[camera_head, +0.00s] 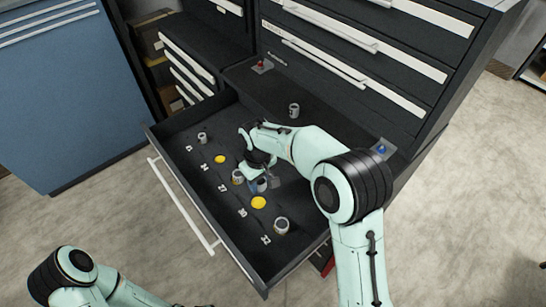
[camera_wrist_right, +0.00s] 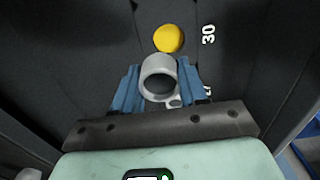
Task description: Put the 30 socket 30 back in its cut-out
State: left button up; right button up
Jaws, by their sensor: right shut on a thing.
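My right gripper (camera_head: 262,184) is over the open drawer, pointing down. In the right wrist view its blue fingers (camera_wrist_right: 158,88) are shut on a grey hollow socket (camera_wrist_right: 158,66), with its round opening facing the camera. The empty cut-out beside the number 30 shows as a yellow disc (camera_head: 258,202); in the wrist view the disc (camera_wrist_right: 169,39) lies just beyond the held socket. The socket is beside the yellow disc in both views; I cannot tell its height above the drawer floor. Only part of my left arm shows at lower left; its gripper is out of view.
The dark drawer (camera_head: 179,227) holds sockets by 15 (camera_head: 202,138), 27 (camera_head: 238,177) and 32 (camera_head: 281,226). Another yellow cut-out (camera_head: 220,159) is empty. A loose socket (camera_head: 294,110) stands on the ledge behind, with red (camera_head: 262,66) and blue (camera_head: 381,148) items near its ends.

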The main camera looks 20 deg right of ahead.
aim_at(258, 203)
jog(key=shift+s+a+f, duration=0.45)
jog(key=shift+a+f, duration=0.05)
jog(key=shift+a, duration=0.15)
pick_arm(q)
jog(key=shift+s+a+f+b, duration=0.1)
jog(key=shift+s+f+b, duration=1)
jog(key=shift+f, duration=0.3)
pick_arm(e)
jog(key=shift+f, duration=2)
pick_arm(q)
jog(key=shift+s+f, duration=0.1)
pick_arm(e)
jog(key=shift+f, duration=0.25)
pick_arm(q)
jog(key=shift+s+f, duration=0.15)
jog(key=shift+f, duration=0.1)
pick_arm(e)
jog(key=shift+f, duration=0.5)
pick_arm(q)
jog(key=shift+f+b, duration=0.1)
jog(key=shift+b, duration=0.2)
pick_arm(e)
jog(key=shift+f, duration=0.25)
jog(key=shift+f, duration=0.25)
pick_arm(q)
jog(key=shift+s+f, duration=0.15)
jog(key=shift+s, duration=0.05)
